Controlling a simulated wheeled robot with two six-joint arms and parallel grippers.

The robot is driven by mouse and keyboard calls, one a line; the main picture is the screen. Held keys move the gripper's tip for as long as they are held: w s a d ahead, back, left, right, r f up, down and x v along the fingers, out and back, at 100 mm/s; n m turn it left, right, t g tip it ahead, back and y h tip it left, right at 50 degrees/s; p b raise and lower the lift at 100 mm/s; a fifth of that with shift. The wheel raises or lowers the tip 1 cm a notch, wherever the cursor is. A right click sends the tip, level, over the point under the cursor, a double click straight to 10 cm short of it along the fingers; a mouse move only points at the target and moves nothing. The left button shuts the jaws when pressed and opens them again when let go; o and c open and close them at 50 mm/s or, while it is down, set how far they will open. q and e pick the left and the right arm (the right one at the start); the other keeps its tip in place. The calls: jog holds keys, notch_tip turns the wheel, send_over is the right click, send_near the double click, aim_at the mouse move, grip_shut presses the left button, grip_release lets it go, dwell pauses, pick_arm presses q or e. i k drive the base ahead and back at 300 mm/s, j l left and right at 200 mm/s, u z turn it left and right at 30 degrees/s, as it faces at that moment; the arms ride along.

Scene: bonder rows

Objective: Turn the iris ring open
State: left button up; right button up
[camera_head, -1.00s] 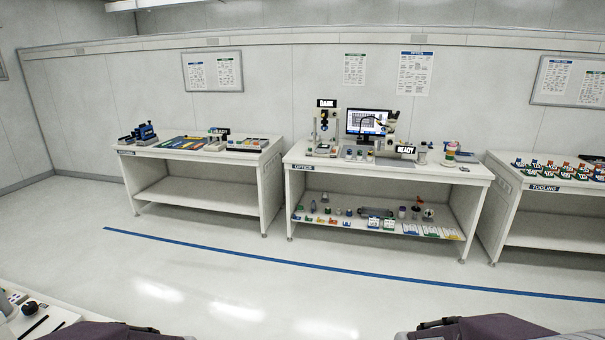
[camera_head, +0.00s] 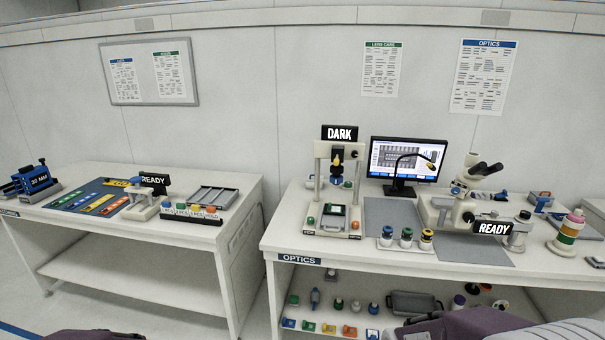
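The optics bench (camera_head: 300,258) stands in front of me on the right. On it is a beige frame stand (camera_head: 320,180) with a black sign reading DARK (camera_head: 339,133). A black and yellow head (camera_head: 337,163) hangs in the middle of this stand, above a dark-framed tray (camera_head: 334,217). The iris ring is too small to make out for certain; it may be on this head. Only purple-grey links of my two arms show at the bottom edge, well short of the bench. Neither gripper's fingers are in view.
A microscope (camera_head: 459,200) with a READY sign stands right of the stand, beyond several small lens barrels (camera_head: 406,238). A monitor (camera_head: 405,160) is behind. Another bench (camera_head: 130,240) stands to the left, with a gap between. The lower shelf holds small parts.

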aim_at(337, 180)
jog(key=i+l+u, duration=0.1)
jog(key=i+u, duration=0.2)
jog(key=i, duration=0.25)
jog(key=i+l+u, duration=0.25)
jog(key=i, duration=0.25)
